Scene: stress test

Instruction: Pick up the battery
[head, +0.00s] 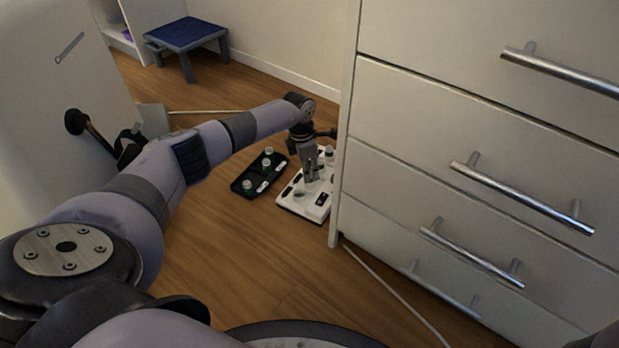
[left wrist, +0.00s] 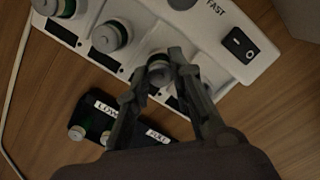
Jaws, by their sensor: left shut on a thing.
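My left gripper (head: 311,174) reaches down over a white charger (head: 292,207) on the floor. In the left wrist view its fingers (left wrist: 161,72) are closed on the sides of a battery (left wrist: 160,64) with a grey top. I cannot tell whether this battery still touches the charger. Other green-and-white batteries stand at the charger's left part in the left wrist view, one nearer (left wrist: 109,36) and one at the top edge (left wrist: 60,6). My right gripper is not in view.
A black tray (head: 238,184) with LOW and FULL labels and several batteries lies left of the charger. A white drawer cabinet (head: 430,130) with metal handles stands close on the right. A blue-topped stool (head: 187,35) is at the back.

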